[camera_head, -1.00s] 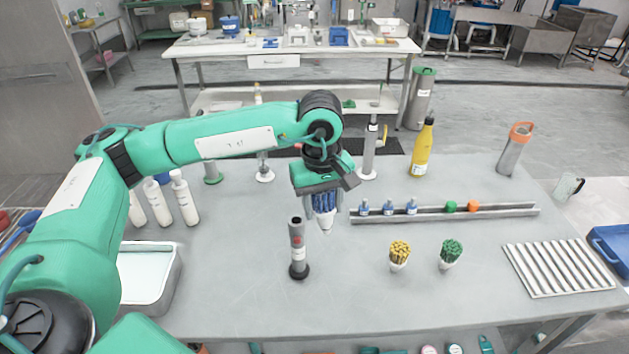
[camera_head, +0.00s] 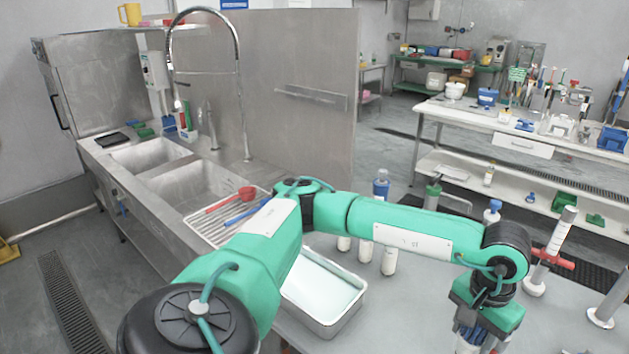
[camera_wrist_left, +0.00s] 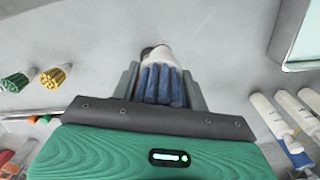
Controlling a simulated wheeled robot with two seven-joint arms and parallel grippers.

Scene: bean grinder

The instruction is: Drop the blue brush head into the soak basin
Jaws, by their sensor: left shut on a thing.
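My left gripper (camera_head: 482,334) is shut on the blue brush head (camera_wrist_left: 162,87), whose blue bristles and white end show between the fingers in the left wrist view. In the head view it hangs at the lower edge, partly cut off, right of the soak basin. The soak basin (camera_head: 346,316) is a metal tray of pale liquid on the table, partly behind my left arm. Its edge (camera_wrist_left: 299,67) shows at the upper right of the left wrist view. The basin and the gripper are well apart. My right gripper is not in view.
Several white bottles (camera_head: 389,261) stand just behind the basin. A yellow brush head (camera_wrist_left: 53,77) and a green one (camera_wrist_left: 15,82) stand on the table. The sink counter (camera_head: 190,190) is at the left, and a red-handled stand (camera_head: 548,256) is at the right.

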